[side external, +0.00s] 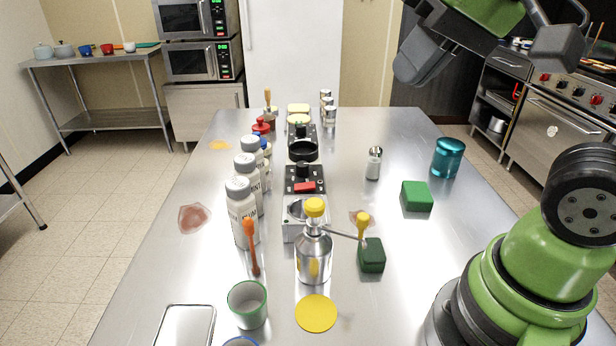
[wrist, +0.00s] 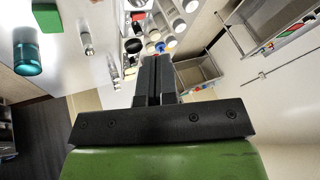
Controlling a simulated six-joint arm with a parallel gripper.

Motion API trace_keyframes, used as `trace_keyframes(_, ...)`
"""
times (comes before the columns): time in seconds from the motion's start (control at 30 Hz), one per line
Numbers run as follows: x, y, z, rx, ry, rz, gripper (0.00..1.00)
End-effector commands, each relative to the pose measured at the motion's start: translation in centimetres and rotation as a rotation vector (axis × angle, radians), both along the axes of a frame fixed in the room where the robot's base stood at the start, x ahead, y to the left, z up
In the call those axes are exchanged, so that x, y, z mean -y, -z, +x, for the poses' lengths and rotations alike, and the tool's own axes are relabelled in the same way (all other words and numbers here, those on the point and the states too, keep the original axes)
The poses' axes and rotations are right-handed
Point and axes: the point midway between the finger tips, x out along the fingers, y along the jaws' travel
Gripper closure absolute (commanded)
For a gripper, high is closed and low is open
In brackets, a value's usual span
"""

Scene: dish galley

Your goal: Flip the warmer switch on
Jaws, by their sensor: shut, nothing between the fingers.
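A unit with a black panel, a dark knob and a red rocker switch (side external: 305,187) stands mid-table in the side view. I cannot read whether the switch is on or off. Behind it is another black-panelled unit with a knob and a black ring (side external: 303,151); which one is the warmer is not labelled legibly. My gripper (wrist: 157,72) is shut and empty in the wrist view, its fingers together. In the side view my wrist end is high at the upper right, well apart from the units.
White bottles (side external: 242,207) stand left of the switch unit. A shaker (side external: 374,163), green block (side external: 417,195) and teal jar (side external: 448,158) stand right. Bare tabletop separates them.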

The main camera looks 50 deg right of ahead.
Motion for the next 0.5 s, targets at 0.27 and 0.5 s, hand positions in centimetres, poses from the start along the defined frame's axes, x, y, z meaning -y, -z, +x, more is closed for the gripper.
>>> trace_keyframes(0.27, 1.3, -0.6, 7.5, -0.186, 0.073, -0.033, 1.0)
trace_keyframes(0.5, 2.6, 1.6, 13.7, -0.334, 0.158, -0.067, 1.0)
